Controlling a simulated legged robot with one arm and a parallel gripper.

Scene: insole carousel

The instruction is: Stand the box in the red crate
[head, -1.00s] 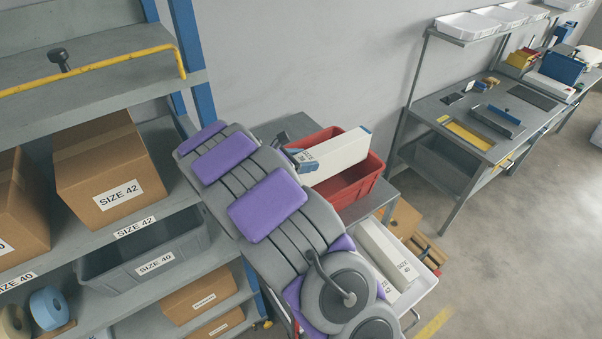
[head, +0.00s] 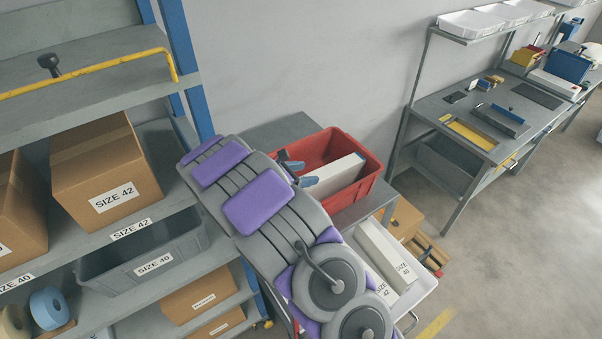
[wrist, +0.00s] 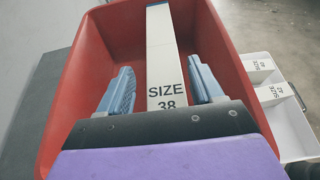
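The white box (head: 340,176) is down inside the red crate (head: 371,178). It stands on a long narrow edge, and its top edge sits near the rim height. In the wrist view the box (wrist: 161,60) shows a narrow face marked SIZE 38. My gripper (head: 299,174) is at the box's near end, with its blue fingers inside the crate (wrist: 84,75). In the wrist view my gripper (wrist: 158,66) is open, one finger on each side of the box; a gap shows at the left finger. The box's underside is hidden.
The crate stands on a grey table (head: 282,131) against the wall. A white tray (head: 424,288) with boxes marked SIZE 42 and SIZE 40 is at its near right. A shelf rack with cartons (head: 103,170) is on the left. A workbench (head: 470,115) stands at the back right.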

